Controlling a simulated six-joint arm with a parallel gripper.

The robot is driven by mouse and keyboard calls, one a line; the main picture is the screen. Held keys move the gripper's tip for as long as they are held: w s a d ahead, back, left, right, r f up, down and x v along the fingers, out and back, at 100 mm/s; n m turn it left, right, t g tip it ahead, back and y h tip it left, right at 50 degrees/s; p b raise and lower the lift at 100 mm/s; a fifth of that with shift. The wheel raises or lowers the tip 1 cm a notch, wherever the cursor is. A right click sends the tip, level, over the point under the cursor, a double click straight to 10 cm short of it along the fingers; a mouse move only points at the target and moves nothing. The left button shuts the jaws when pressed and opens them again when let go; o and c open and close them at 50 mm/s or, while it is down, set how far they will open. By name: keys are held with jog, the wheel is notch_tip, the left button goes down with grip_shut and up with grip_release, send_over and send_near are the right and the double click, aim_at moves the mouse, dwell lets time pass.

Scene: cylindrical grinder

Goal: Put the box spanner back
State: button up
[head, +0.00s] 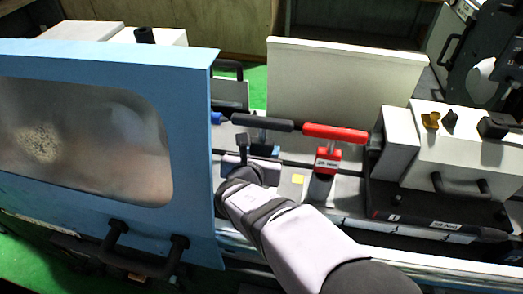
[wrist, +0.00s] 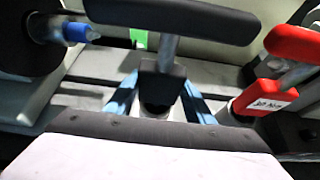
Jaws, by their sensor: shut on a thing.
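The box spanner, a T-shaped tool with a black bar handle (head: 262,122) and a grey shaft, stands upright near the middle of the machine bed. In the wrist view its black handle (wrist: 172,16) runs across the top, with the shaft going down into a black block-shaped part. My gripper (head: 260,150) is shut on this lower black part. Its blue fingers (wrist: 160,100) lie on either side of it in the wrist view. The spanner's lower end is partly hidden behind my gripper, so I cannot tell what it rests on.
A red T-handled tool (head: 336,132) with a labelled red body stands close to the right. A blue-tipped part (wrist: 76,32) is at the left. The blue door (head: 190,100) stands left of my arm, and a white panel (head: 340,85) behind. A white workhead (head: 465,150) is at right.

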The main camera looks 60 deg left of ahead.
jog(key=o, duration=1.5)
jog(key=shift+r+p, duration=0.2)
jog(key=shift+p, duration=0.1)
jog(key=shift+b+v, duration=1.2)
jog(key=shift+v, duration=2.55)
